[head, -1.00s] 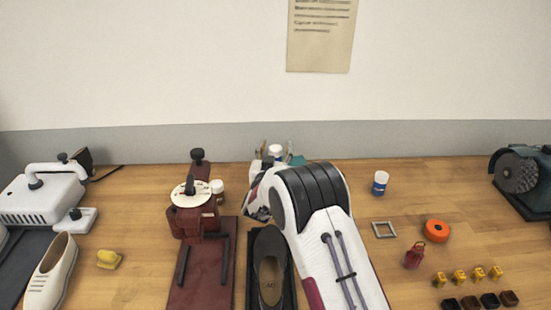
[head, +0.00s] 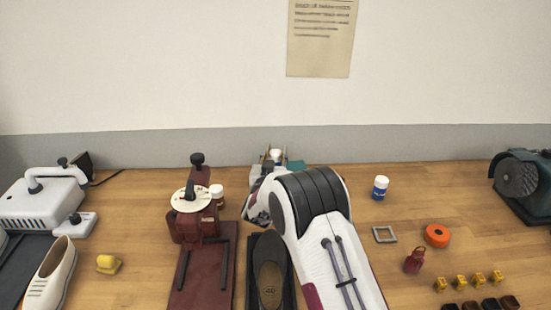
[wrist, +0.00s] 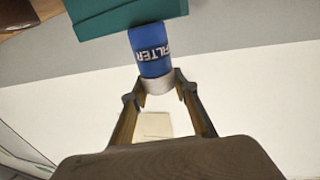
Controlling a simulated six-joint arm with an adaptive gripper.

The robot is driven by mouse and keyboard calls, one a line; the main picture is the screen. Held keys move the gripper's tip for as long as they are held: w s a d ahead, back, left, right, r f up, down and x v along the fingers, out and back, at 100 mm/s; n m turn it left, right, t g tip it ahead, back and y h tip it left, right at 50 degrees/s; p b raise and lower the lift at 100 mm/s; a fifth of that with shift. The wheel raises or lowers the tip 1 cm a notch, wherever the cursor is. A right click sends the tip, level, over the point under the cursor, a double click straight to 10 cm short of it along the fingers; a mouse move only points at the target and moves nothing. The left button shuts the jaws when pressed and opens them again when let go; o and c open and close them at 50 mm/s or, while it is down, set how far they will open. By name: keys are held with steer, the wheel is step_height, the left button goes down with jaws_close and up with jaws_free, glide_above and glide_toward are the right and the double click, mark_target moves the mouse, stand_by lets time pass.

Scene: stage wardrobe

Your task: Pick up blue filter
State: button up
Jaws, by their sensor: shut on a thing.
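A blue cylinder with a white cap, lettered FILTER, is the blue filter (wrist: 150,50) in the wrist view. My gripper (wrist: 159,86) is shut on it at its white cap end, with one finger on each side. In the head view my gripper (head: 274,155) is at the back of the bench, beyond my arm, with the filter's white cap (head: 276,154) between the fingers. The filter's far end meets or overlaps a teal object (wrist: 125,15); I cannot tell whether they touch. My arm hides the filter's lower part in the head view.
A similar blue container with a white lid (head: 380,188) stands to the right. A dark red press (head: 205,215) stands close on the left. A grey square frame (head: 384,234), orange disc (head: 437,235) and small yellow pieces (head: 460,281) lie at right.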

steer(key=shift+r, duration=0.15)
steer(key=shift+r, duration=4.85)
steer(key=shift+r, duration=0.15)
steer(key=shift+f, duration=3.1)
steer(key=shift+f, duration=1.9)
